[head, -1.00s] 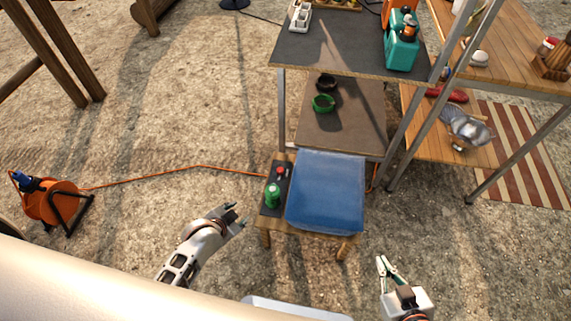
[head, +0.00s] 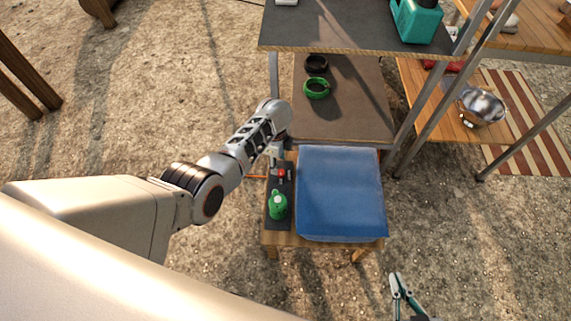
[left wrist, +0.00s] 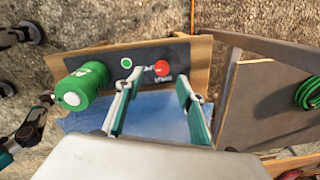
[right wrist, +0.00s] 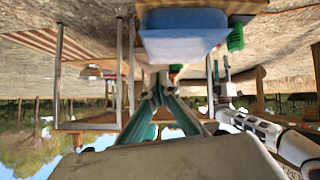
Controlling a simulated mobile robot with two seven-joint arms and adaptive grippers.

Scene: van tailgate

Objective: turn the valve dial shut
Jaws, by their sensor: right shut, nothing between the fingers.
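The valve dial (head: 281,173) is a small red knob on a dark panel (left wrist: 205,48) fixed to the wooden stool beside the blue cushion. In the left wrist view the red dial (left wrist: 161,68) sits beyond and roughly between my fingertips, with white lettering around it. My left gripper (left wrist: 156,88) is open and empty, pointing down at the panel from close by; I cannot tell whether it touches. In the head view its wrist partly covers the panel's far end. My right gripper (head: 398,284) is shut and empty, in front of the stool at the lower right.
A green gas canister (head: 278,206) stands on the panel near the dial. A blue cushion (head: 340,195) covers the stool. Behind is a dark-topped table (head: 350,35) with a lower shelf holding a green coil (head: 317,87). Open ground lies at left.

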